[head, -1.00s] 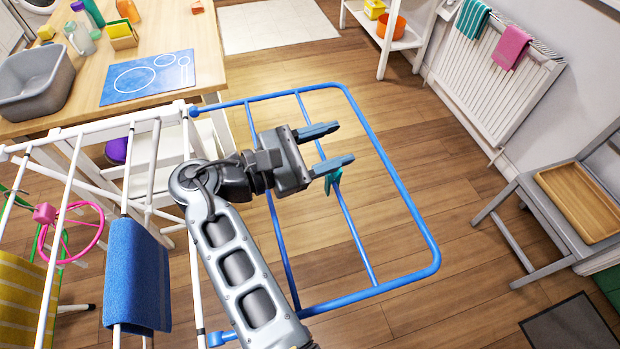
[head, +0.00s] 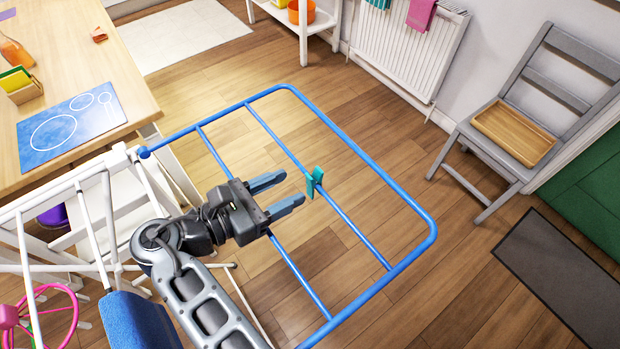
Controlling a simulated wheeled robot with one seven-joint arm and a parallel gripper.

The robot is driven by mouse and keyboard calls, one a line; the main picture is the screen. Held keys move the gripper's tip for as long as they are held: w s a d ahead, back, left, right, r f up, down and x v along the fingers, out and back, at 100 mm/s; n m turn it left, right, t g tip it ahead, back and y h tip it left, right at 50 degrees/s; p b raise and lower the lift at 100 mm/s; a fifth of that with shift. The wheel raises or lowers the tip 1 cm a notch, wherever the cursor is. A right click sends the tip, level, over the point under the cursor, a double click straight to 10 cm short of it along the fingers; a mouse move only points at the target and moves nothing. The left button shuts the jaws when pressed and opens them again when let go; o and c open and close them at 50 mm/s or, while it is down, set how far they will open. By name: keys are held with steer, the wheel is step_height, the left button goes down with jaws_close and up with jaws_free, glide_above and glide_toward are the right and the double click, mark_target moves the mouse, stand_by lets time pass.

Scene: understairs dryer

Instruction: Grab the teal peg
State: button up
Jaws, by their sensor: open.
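The teal peg (head: 314,183) is clipped on the middle blue bar of the drying rack's blue wing (head: 349,141). It stands out on both sides of the bar. My gripper (head: 285,190) is open and empty, with its two blue-grey fingers pointing right toward the peg. The fingertips are a short way left of the peg in the picture, and nothing is between the jaws. I cannot tell the height difference between the fingers and the peg.
The white rack frame (head: 62,185) with a blue towel (head: 135,322) is at the lower left. A wooden table (head: 70,55) stands at the upper left. A grey chair with a wooden tray (head: 514,133) stands at the right.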

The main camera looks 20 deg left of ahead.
mark_target(308, 177)
steer(key=b+x, duration=0.2)
steer(key=x, duration=0.3)
steer(key=shift+w, duration=0.15)
steer(key=shift+w+d, duration=0.2)
steer(key=shift+w, duration=0.05)
steer(key=shift+r, duration=0.1)
steer(key=shift+c, duration=0.2)
jaws_close()
